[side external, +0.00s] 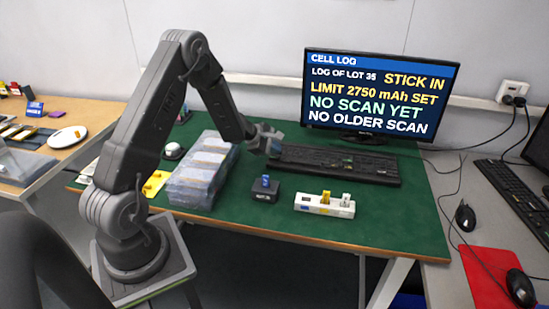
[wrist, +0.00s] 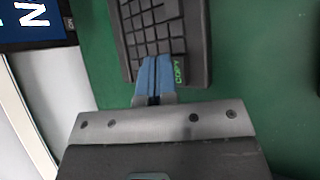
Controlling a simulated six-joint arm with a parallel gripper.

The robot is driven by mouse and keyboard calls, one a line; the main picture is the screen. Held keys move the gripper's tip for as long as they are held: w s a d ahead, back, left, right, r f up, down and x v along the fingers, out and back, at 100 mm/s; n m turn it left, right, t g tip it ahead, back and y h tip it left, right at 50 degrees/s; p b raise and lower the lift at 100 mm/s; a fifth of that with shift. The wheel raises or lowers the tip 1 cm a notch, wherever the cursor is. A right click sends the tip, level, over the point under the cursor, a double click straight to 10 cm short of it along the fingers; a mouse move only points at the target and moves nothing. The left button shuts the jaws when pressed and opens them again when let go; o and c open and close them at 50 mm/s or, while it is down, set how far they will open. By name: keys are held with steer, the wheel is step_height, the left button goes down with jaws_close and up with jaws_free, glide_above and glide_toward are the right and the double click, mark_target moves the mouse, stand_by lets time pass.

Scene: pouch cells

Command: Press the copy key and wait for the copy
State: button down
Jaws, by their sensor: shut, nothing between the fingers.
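The black keyboard (side external: 335,165) lies on the green mat in front of the monitor. In the wrist view the keyboard (wrist: 195,45) shows its end, with a key marked COPY (wrist: 179,70) in green letters. My gripper (side external: 277,146) is at the keyboard's left end. In the wrist view its blue fingertips (wrist: 154,72) are shut together and empty, over the keys right beside the COPY label. I cannot tell whether they touch a key. The monitor (side external: 380,90) reads CELL LOG, LOG OF LOT 35, STICK IN, LIMIT 2750 mAh SET, NO SCAN YET and NO OLDER SCAN.
A black block with a blue stick (side external: 265,188) and a white holder with yellow and white pieces (side external: 325,206) stand on the green mat (side external: 400,225). A clear case of pouches (side external: 203,170) is at left. The mat's front right is clear.

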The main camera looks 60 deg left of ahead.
mark_target(274, 158)
steer(key=shift+f, duration=0.2)
steer(key=shift+f, duration=0.25)
steer(key=shift+f, duration=0.4)
stand_by(0.8)
steer(key=shift+r, duration=0.8)
steer(key=shift+r, duration=2.5)
steer(key=shift+r, duration=0.1)
